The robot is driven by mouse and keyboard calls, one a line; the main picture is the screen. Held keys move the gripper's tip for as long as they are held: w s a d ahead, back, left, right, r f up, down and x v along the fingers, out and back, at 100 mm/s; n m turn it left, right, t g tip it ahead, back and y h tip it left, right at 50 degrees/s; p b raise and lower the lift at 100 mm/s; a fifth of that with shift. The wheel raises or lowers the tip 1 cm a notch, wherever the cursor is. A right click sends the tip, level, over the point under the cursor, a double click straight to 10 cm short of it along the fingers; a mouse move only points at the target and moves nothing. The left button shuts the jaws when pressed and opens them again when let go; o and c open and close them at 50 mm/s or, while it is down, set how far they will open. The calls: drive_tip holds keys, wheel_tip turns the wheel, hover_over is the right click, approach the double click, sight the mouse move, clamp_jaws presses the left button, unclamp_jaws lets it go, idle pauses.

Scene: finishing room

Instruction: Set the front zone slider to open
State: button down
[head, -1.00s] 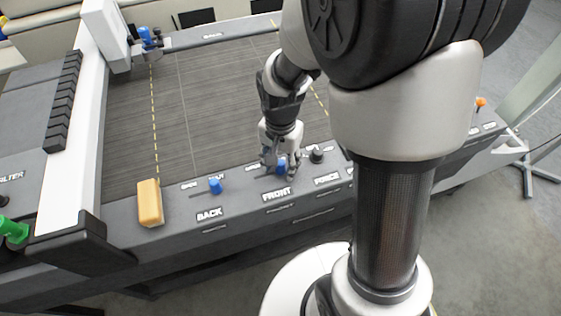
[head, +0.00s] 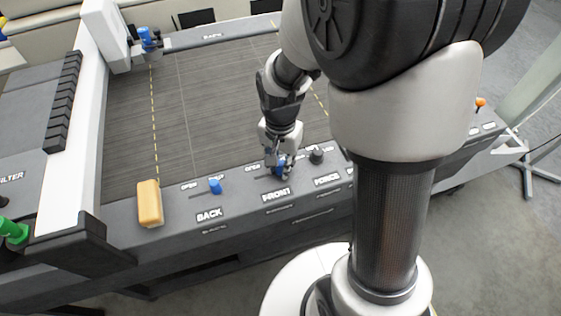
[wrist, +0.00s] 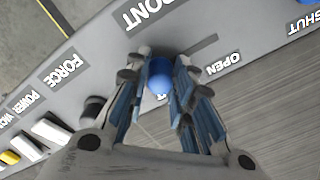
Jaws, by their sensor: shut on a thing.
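The front zone slider is a blue knob (head: 281,169) above the FRONT label on the grey front panel. In the wrist view the knob (wrist: 160,75) sits between the fingertips of my gripper (wrist: 160,66), which is shut on it. Its slot (wrist: 198,49) runs from the knob towards the OPEN label (wrist: 222,63). The knob is at the end away from OPEN; the label beside it is mostly hidden by the fingers. In the head view my gripper (head: 280,168) reaches down onto the panel, right of the OPEN label (head: 252,168).
The BACK slider's blue knob (head: 215,186) is to the left, with a yellow block (head: 150,203) beyond it. A black FORCE knob (head: 316,156) stands close right of my gripper. The dark slatted bed (head: 210,110) behind is clear.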

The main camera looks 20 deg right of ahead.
sight(257, 178)
drive_tip(key=a+p, duration=0.1)
drive_tip(key=a, duration=0.5)
drive_tip(key=shift+a, duration=0.2)
drive_tip(key=shift+d, duration=0.1)
drive_tip(key=c, duration=1.8)
unclamp_jaws()
drive_tip(key=shift+c, duration=0.2)
drive_tip(key=o, duration=0.4)
drive_tip(key=shift+a, duration=0.25)
drive_tip(key=shift+o, duration=0.5)
drive_tip(key=shift+d, duration=0.1)
drive_tip(key=shift+r, duration=0.15)
